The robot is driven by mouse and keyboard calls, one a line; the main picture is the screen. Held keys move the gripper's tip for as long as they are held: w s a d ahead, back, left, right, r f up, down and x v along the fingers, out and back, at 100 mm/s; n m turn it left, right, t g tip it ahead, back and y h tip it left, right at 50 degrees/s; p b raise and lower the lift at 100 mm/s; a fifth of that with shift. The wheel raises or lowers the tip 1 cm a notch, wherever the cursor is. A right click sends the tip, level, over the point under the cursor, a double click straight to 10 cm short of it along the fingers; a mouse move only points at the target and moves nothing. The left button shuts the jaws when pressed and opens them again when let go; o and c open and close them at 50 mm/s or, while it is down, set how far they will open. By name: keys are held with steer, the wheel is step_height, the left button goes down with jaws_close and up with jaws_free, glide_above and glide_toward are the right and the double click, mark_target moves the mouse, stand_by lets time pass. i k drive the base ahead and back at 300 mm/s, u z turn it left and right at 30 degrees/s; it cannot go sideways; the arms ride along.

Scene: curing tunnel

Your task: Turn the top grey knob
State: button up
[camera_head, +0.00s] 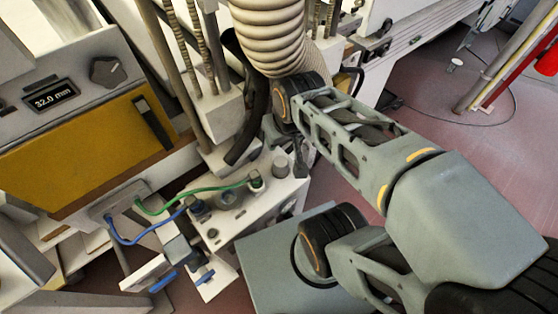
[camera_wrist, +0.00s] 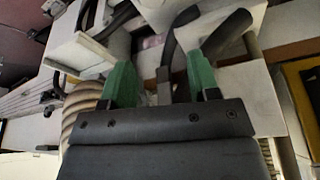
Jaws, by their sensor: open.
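A dark grey knob (camera_head: 108,71) sits on the sloped light panel at the upper left of the head view, right of a small display (camera_head: 51,98) reading 32.0 mm. It is the only such knob I can make out, and I cannot find it in the wrist view. My gripper (camera_wrist: 162,78) shows in the wrist view with two green fingers apart and nothing clearly held between them. In the head view my arm reaches to the machine's middle, well right of the knob; my fingers cannot be made out there.
A yellow cover (camera_head: 85,150) with a black handle (camera_head: 153,125) lies below the knob. Green and blue cables (camera_head: 147,238) run across the lower machine.

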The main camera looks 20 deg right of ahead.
mark_target(280, 163)
steer(key=u, duration=0.45)
steer(key=k, duration=1.1)
steer(key=u, duration=0.7)
steer(key=i, duration=0.5)
steer(key=z, duration=0.35)
